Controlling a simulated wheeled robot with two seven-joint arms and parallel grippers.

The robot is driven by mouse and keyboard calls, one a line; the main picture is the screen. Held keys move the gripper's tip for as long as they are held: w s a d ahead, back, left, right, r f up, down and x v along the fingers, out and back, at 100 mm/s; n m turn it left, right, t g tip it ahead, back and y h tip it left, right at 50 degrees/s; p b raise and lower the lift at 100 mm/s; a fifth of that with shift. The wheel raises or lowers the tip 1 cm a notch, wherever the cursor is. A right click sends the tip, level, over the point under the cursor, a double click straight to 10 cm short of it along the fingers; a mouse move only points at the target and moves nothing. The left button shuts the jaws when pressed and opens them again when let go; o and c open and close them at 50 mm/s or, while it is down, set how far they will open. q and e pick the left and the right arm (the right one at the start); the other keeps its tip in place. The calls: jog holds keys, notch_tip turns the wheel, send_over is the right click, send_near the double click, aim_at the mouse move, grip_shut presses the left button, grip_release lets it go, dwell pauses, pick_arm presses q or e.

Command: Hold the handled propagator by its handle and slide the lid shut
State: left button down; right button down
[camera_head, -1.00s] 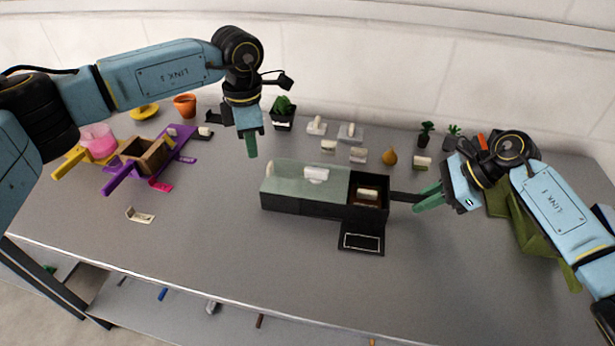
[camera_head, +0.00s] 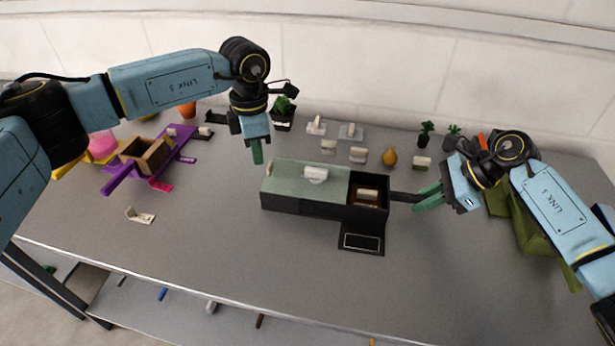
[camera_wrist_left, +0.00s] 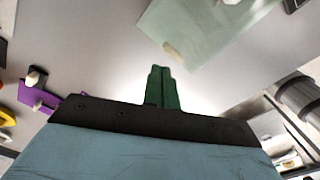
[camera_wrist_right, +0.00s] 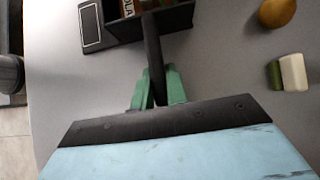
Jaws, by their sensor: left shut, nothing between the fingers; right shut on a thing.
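The black propagator (camera_head: 315,209) stands on the table with its open compartment (camera_head: 368,196) at the right end. Its pale green lid (camera_head: 300,178) with a white knob (camera_head: 316,174) covers the left and middle part. In the left wrist view the lid (camera_wrist_left: 205,25) shows at the top. My right gripper (camera_head: 428,197) is shut on the black handle (camera_head: 404,196), which also runs between its fingers in the right wrist view (camera_wrist_right: 154,60). My left gripper (camera_head: 257,157) is shut and empty, just beyond the lid's left end, apart from it.
A purple holder with a brown wooden box (camera_head: 146,155) stands at the left. Small pots, plants and an orange-yellow pear shape (camera_head: 389,156) stand along the back. A black framed plate (camera_head: 361,243) lies in front of the propagator.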

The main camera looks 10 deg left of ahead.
aim_at(296, 176)
pick_arm(q)
jog(key=shift+f, duration=0.8)
pick_arm(e)
jog(key=shift+s+f, duration=0.1)
jog(key=shift+f, duration=0.15)
pick_arm(q)
jog(key=shift+d, duration=0.1)
jog(key=shift+w+d, duration=0.15)
jog(key=shift+d, duration=4.4)
pick_arm(e)
jog(key=shift+r, duration=0.1)
pick_arm(q)
jog(key=shift+a, duration=0.65)
notch_tip(296, 176, up, 8)
